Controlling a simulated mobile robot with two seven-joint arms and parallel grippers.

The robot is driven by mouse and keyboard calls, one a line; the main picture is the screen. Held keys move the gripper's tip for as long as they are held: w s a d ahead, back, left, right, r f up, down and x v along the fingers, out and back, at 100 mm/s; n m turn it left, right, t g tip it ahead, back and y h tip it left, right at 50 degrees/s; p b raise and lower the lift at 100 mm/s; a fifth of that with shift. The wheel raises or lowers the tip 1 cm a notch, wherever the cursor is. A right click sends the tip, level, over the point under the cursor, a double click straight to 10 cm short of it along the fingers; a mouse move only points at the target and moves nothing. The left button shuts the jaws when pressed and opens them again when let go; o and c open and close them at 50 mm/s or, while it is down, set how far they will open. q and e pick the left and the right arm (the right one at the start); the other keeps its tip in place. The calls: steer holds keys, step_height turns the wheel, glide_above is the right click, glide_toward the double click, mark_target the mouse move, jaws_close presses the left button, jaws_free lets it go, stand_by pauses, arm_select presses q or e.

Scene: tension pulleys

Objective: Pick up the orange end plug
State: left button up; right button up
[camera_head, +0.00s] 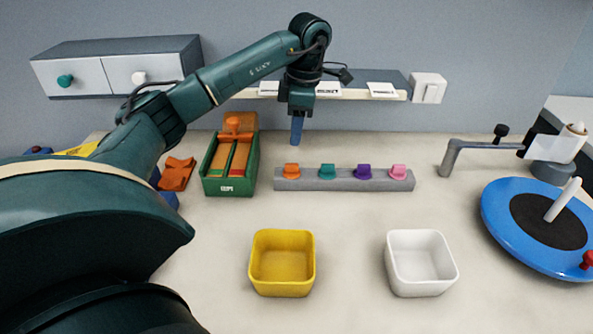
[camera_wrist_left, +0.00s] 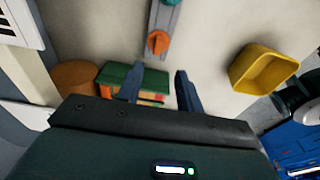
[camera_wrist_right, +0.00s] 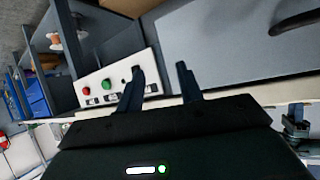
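The orange end plug (camera_head: 291,171) sits at the left end of a grey rack (camera_head: 345,184) on the table. A teal, a purple and a pink plug stand to its right in the same rack. My left gripper (camera_head: 297,138) hangs pointing down, above and a little behind the orange plug, apart from it. In the left wrist view the orange plug (camera_wrist_left: 157,42) shows beyond the two fingertips (camera_wrist_left: 162,78), which are spread with nothing between them. In the right wrist view my right gripper (camera_wrist_right: 158,72) has its fingers spread and empty; it is out of the head view.
A green box with orange parts (camera_head: 229,187) stands left of the rack. A yellow bin (camera_head: 282,290) and a white bin (camera_head: 421,291) stand in front. A blue turntable (camera_head: 508,238) is at the right. A panel with red and green buttons (camera_wrist_right: 118,88) shows near my right gripper.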

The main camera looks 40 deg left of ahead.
mark_target(292, 164)
arm_select(q)
steer(key=f, duration=0.4)
steer(key=shift+s+a, duration=0.2)
steer(key=f, duration=0.5)
steer(key=shift+a+f+p, duration=0.25)
steer(key=shift+a+p, duration=0.1)
steer(key=shift+p, duration=0.05)
steer(key=shift+w, duration=0.1)
jaws_close()
